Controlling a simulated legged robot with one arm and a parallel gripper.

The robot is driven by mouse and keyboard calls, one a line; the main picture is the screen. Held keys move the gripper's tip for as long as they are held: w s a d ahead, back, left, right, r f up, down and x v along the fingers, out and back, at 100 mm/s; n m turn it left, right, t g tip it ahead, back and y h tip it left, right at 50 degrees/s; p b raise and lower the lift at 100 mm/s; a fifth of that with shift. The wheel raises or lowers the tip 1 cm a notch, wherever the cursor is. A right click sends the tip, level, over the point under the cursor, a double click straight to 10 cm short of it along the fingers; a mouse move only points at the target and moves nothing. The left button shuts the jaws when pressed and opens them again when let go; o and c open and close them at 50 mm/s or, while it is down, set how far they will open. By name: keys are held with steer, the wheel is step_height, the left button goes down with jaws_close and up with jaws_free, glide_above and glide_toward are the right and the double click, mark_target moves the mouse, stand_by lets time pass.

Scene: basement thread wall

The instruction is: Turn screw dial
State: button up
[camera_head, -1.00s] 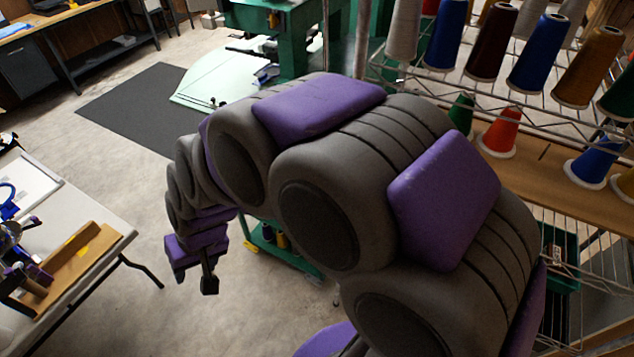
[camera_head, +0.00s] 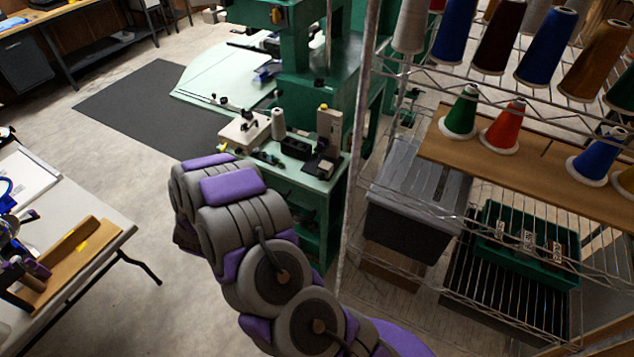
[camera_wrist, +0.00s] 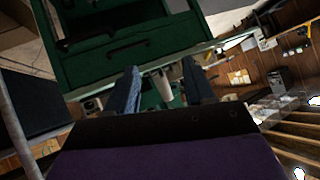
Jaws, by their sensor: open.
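I cannot make out a screw dial for certain in either view. In the wrist view my gripper (camera_wrist: 161,78) has its two dark fingers apart, with a gap between them. A small pale cylinder (camera_wrist: 165,84) shows between the fingers; I cannot tell what it is or how far off it lies. Beyond is a dark green surface with drawer-like panels (camera_wrist: 128,50). In the head view my arm covers the lower middle and the gripper end is hidden. The green machine bench (camera_head: 310,182) stands beyond the arm, with a white spool (camera_head: 278,124) and small devices on it.
A wire rack (camera_head: 365,130) with thread cones (camera_head: 497,36) stands close on the right. A grey bin (camera_head: 415,200) and a green crate (camera_head: 535,262) sit low in it. A table (camera_head: 100,215) with tools is at the left. Bare floor lies between.

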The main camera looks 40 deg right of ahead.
steer(key=s+d+f+m+g+h, duration=0.1)
steer(key=s+d+f+h, duration=0.4)
steer(key=d, duration=0.5)
steer(key=h, duration=0.5)
glide_toward(319, 178)
steer(key=shift+g, duration=0.4)
steer(key=b+x, duration=0.2)
steer(key=x, duration=0.6)
steer(key=shift+w+d, duration=0.25)
steer(key=shift+d, duration=0.1)
steer(key=shift+c, duration=0.2)
steer(key=shift+a+r, duration=0.1)
jaws_close()
steer(key=shift+m+b, duration=0.6)
steer(key=shift+m, duration=1)
steer(key=shift+o, duration=0.2)
jaws_free()
